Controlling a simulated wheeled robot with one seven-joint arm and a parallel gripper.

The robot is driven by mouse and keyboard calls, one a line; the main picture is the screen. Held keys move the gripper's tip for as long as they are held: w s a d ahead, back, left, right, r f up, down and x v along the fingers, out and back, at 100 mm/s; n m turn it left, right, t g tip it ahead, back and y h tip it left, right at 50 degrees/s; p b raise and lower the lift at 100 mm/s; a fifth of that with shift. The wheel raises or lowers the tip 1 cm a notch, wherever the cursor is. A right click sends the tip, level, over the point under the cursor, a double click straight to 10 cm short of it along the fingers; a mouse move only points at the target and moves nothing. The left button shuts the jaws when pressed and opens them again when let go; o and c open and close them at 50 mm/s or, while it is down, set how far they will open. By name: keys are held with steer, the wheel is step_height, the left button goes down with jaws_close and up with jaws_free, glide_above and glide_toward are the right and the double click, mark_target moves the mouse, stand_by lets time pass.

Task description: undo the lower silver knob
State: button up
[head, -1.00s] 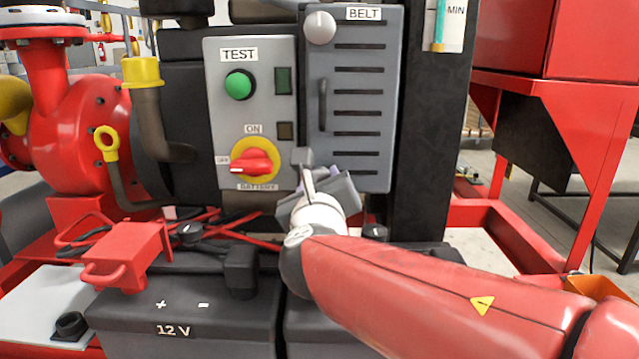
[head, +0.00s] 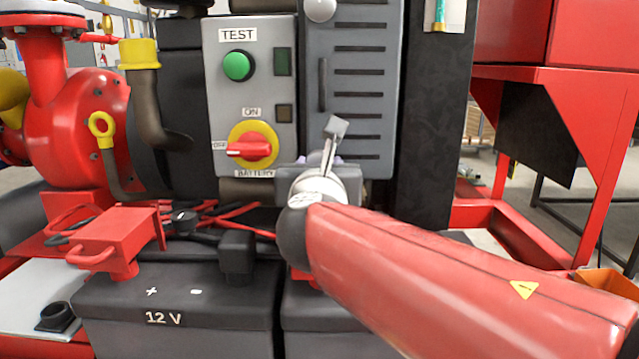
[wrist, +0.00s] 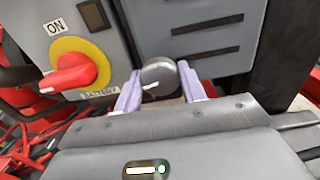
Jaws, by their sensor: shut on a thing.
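The lower silver knob (wrist: 159,78) shows in the wrist view at the bottom of the grey BELT cover (head: 355,100). It is round with a pale mark on its face. My gripper (wrist: 159,92) is shut on it, with one pale lilac finger on each side. In the head view my gripper (head: 322,178) is at the cover's lower edge, and my wrist hides the lower knob there. The upper silver knob (head: 320,9) is partly cut off at the top of the head view.
Left of the cover is the grey panel with a green TEST button (head: 238,66) and a red battery switch (head: 250,149). A 12 V battery (head: 180,310) and a red clamp (head: 117,240) stand below left. A red frame (head: 590,190) is at right.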

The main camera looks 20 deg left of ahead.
steer(key=m+b, duration=0.4)
steer(key=m, duration=0.1)
steer(key=shift+f, duration=0.1)
steer(key=shift+m, duration=0.3)
stand_by(0.4)
steer(key=o, duration=1)
steer(key=shift+c, duration=0.2)
steer(key=shift+s, duration=0.1)
steer(key=v, duration=0.7)
steer(key=shift+s, duration=0.35)
